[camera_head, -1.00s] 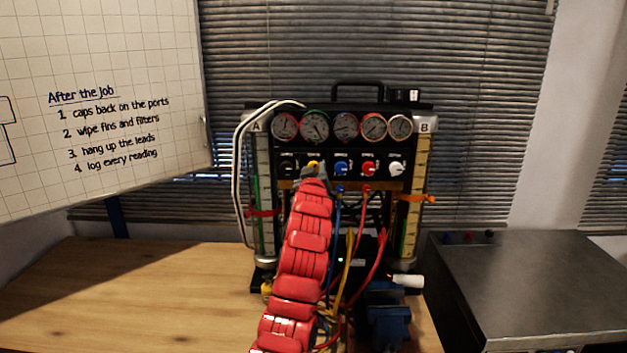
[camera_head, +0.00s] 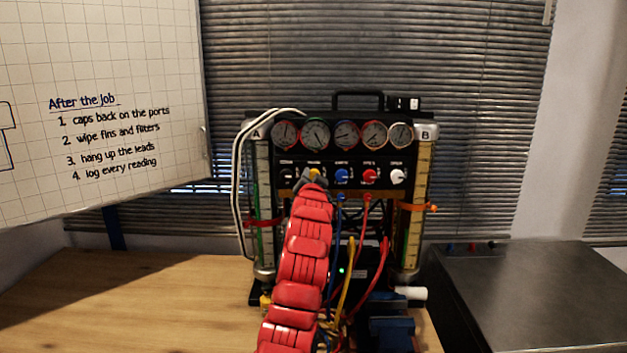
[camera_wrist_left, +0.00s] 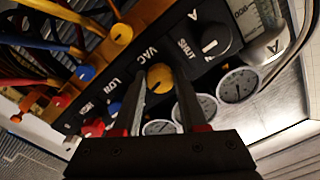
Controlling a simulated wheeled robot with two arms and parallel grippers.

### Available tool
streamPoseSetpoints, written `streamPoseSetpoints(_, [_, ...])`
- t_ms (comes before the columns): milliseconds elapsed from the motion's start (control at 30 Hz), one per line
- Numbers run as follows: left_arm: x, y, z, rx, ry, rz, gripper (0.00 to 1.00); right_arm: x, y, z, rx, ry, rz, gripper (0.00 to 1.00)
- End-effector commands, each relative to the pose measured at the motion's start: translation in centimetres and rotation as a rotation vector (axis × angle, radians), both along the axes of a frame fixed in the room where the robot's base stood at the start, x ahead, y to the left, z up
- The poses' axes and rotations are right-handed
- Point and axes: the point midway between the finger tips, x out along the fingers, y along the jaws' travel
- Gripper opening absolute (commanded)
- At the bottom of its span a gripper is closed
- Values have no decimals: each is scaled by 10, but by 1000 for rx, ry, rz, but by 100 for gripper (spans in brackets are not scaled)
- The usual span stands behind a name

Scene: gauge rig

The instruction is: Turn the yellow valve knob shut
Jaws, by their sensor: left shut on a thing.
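The yellow valve knob (camera_head: 314,172) is second from the left in the knob row on the black gauge panel (camera_head: 275,160). In the left wrist view the yellow knob (camera_wrist_left: 160,75) sits between the two fingers, beside the "VAC" lettering. My left gripper (camera_head: 314,178), on its red arm, is at the panel front and shut on this knob. Its fingers (camera_wrist_left: 159,85) lie on either side of the knob. The knob's pointer cannot be made out, and the arm hides part of the panel below. My right gripper is not in view.
A black knob (camera_wrist_left: 215,40) is close beside the fingers; blue (camera_head: 342,176), red (camera_head: 369,176) and white (camera_head: 397,176) knobs are to the right. Several round gauges (camera_head: 344,134) are above. Coloured hoses (camera_head: 382,262) hang below. The wooden bench (camera_head: 130,300) is clear at left.

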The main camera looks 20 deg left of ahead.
Motion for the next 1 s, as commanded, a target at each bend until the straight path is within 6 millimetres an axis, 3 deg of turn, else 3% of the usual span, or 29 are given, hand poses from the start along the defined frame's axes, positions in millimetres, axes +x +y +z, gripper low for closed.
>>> streamPoseSetpoints(400, [0, 0, -1, 169, 51, 0, 0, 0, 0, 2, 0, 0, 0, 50])
streamPoseSetpoints(933, [0, 0, -1, 190, 56, 0, 0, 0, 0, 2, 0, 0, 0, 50])
streamPoseSetpoints(967, [0, 0, -1, 190, 56, 0, 45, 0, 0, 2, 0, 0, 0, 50])
streamPoseSetpoints(1000, [0, 0, -1, 189, 56, 0, 53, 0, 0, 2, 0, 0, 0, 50])
